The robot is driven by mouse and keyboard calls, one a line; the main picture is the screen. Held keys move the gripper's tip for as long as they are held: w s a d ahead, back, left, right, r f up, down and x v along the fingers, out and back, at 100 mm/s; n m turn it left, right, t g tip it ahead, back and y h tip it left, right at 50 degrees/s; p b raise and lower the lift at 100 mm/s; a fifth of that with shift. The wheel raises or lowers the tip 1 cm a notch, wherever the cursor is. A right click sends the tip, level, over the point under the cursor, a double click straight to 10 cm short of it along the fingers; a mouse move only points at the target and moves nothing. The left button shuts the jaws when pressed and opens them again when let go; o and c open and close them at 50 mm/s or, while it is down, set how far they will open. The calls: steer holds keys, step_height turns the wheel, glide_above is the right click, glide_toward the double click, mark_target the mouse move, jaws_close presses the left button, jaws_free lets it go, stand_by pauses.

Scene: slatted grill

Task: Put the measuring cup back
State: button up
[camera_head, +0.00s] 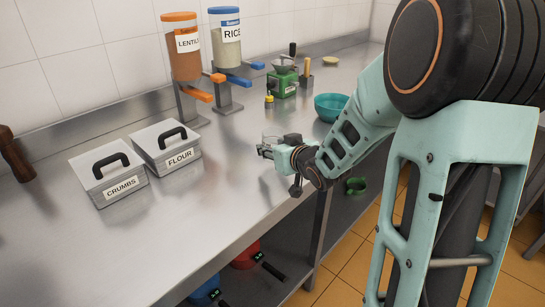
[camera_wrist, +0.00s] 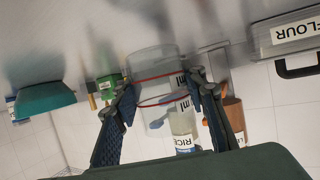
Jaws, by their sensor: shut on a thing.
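The measuring cup (camera_wrist: 152,68) is clear, with red lines and dark "ml" marks. My gripper (camera_wrist: 165,95) is shut on it, with one dark finger on each side. The wrist view is upside down, with the steel counter (camera_wrist: 200,22) at its top. In the head view my gripper (camera_head: 265,151) is over the counter near its front edge, and the cup (camera_head: 270,140) shows only faintly, partly hidden by the gripper. I cannot tell whether the cup touches the counter.
The FLOUR box (camera_head: 168,148) and CRUMBS box (camera_head: 108,177) stand left of my gripper. The LENTILS dispenser (camera_head: 183,50), RICE dispenser (camera_head: 226,40) and green scale (camera_head: 282,83) stand behind. A teal bowl (camera_head: 330,106) is to the right. Bare counter lies between the boxes and my gripper.

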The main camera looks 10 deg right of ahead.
steer(key=shift+f, duration=1.3)
steer(key=shift+f+b, duration=0.25)
steer(key=shift+b, duration=0.15)
steer(key=o, duration=1.3)
steer(key=shift+s+r, duration=0.1)
steer(key=shift+c, duration=0.2)
steer(key=shift+r, duration=0.15)
steer(key=shift+s+d+r+p, duration=0.1)
steer(key=shift+r+p, duration=0.05)
steer(key=shift+p, duration=0.2)
steer(key=v, duration=0.9)
steer(key=shift+s+p, duration=0.15)
steer(key=shift+p, duration=0.2)
steer(key=shift+b+v, duration=1.1)
steer(key=shift+v, duration=0.05)
